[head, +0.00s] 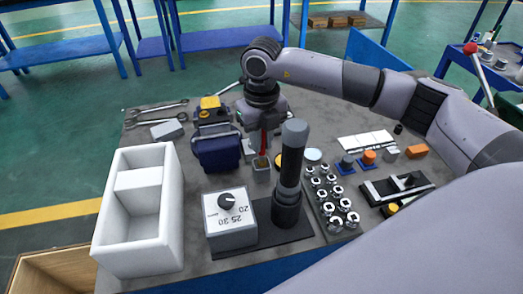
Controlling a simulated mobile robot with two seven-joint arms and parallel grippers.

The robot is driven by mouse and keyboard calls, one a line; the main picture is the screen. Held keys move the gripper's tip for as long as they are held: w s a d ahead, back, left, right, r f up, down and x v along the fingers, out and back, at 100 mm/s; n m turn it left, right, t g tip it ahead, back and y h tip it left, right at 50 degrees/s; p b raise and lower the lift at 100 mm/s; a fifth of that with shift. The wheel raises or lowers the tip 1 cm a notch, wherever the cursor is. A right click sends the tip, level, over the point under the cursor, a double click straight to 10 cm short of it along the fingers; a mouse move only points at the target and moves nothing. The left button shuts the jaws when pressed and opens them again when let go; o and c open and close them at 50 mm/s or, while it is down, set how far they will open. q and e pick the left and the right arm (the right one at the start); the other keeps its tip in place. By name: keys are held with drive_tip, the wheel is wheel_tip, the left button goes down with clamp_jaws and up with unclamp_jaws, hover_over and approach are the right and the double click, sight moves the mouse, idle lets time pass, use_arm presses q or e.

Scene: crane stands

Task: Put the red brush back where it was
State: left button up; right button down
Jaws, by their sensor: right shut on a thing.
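The red brush (264,141) is upright below my right gripper (263,122), which is shut on it. Its lower end is at or just above a small grey square pot (261,171); I cannot tell whether it is inside. The gripper's fingers are small and partly hidden by the wrist. My left gripper is not in view.
A tall dark cylinder (289,170) stands just right of the brush, beside a dial box (230,222). A white divided bin (112,220) stands at left, a socket tray (333,205) at right.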

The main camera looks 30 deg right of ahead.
sight(261, 158)
wheel_tip(261, 158, down, 4)
drive_tip(key=shift+r, duration=0.1)
drive_tip(key=c, duration=1.1)
unclamp_jaws()
drive_tip(key=shift+r, duration=0.15)
wheel_tip(261, 158, up, 12)
drive_tip(key=shift+f, duration=0.15)
